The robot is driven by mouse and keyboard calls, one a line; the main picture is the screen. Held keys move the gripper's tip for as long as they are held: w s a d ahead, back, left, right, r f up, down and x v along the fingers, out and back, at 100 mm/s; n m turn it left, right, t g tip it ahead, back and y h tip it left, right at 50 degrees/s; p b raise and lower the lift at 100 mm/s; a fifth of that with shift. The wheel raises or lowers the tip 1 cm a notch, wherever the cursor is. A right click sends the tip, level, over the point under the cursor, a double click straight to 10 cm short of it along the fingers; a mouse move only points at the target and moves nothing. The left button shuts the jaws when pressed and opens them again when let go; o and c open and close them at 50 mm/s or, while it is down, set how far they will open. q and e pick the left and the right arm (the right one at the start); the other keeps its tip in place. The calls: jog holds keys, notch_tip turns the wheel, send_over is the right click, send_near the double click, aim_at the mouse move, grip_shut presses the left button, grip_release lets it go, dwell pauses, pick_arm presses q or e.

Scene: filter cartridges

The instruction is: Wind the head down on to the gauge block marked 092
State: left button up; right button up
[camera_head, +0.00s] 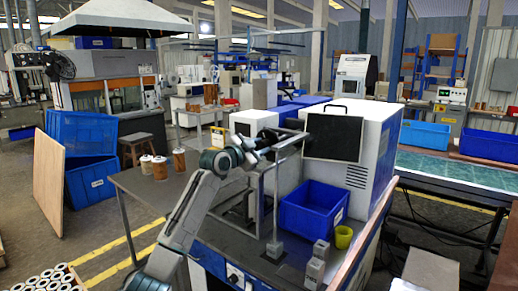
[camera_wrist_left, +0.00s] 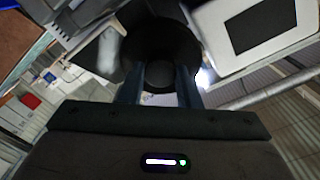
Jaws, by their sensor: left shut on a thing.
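My left gripper (camera_head: 266,143) is raised over the bench at the top of a grey metal frame (camera_head: 291,143). In the left wrist view, the two fingers (camera_wrist_left: 159,82) are shut on a dark round knob (camera_wrist_left: 160,45). A thin upright rod (camera_head: 275,195) shows below the gripper, above a small grey block (camera_head: 275,250) on the bench. Whether the rod's lower end touches that block is too small to tell. Two more grey blocks, one upper (camera_head: 320,249) and one lower (camera_head: 314,273), stand to its right. The marking 092 cannot be read on any block. My right gripper is out of view.
A blue bin (camera_head: 312,208) stands on the bench, with a yellow-green cup (camera_head: 343,237) in front to the right. A white cabinet (camera_head: 377,150) with a dark panel (camera_head: 333,138) stands behind. Several brown-and-white cartridges (camera_head: 160,168) stand on the bench's far left.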

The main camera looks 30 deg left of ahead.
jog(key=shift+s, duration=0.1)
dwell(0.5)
pick_arm(q)
jog(key=o, duration=1)
jog(key=shift+s, duration=0.25)
jog(key=shift+s+a+b, duration=0.15)
jog(key=shift+s+b, duration=0.35)
jog(key=shift+s, duration=1.2)
jog(key=shift+s+a+b, duration=0.15)
jog(key=shift+s+b, duration=0.4)
jog(key=shift+s, duration=1.2)
jog(key=shift+s+a+b, duration=0.15)
jog(key=shift+s+b, duration=0.35)
jog(key=shift+s, duration=1.2)
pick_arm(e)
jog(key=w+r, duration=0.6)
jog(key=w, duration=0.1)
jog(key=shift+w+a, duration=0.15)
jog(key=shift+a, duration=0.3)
